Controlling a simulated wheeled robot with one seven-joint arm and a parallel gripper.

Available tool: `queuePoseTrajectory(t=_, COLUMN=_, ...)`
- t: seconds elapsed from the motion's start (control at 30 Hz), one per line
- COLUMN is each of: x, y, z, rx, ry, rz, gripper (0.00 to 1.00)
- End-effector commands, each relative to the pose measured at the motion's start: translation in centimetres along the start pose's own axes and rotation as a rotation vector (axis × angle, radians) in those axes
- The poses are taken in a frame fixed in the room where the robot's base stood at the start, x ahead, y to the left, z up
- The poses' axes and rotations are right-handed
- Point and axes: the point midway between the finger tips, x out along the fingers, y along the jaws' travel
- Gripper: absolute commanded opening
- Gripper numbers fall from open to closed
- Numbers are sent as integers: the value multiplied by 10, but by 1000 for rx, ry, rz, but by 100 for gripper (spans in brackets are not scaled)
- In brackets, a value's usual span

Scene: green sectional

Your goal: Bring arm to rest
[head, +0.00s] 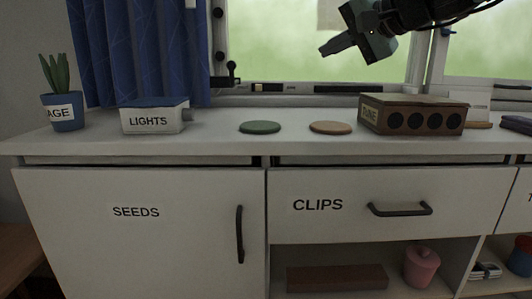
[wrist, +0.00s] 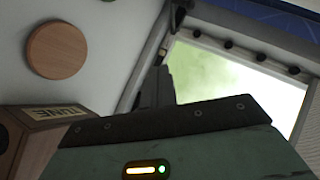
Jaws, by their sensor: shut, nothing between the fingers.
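My gripper (head: 338,44) hangs in the upper right of the head view, in front of the window and above the counter. Its fingers are together, point left and slightly down, and hold nothing. In the wrist view the dark fingers (wrist: 157,88) show past the green gripper body, with the window behind them. My dark arm reaches in from the top right of the head view. The gripper touches nothing that I can see.
The counter (head: 210,142) bears a brown box (head: 415,114) marked TUNE, a tan disc (head: 330,127), a green disc (head: 260,127), a LIGHTS box (head: 153,117) and a potted plant (head: 62,113). The SEEDS door (head: 160,240) and CLIPS drawer (head: 340,220) are below. A blue curtain (head: 140,50) hangs left.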

Motion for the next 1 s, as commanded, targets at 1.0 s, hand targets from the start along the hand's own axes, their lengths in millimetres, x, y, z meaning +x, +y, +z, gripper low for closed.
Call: queuePoseTrajectory(t=1.0, x=-16, y=173, z=283, rx=-509, ry=-640, rz=422, gripper=0)
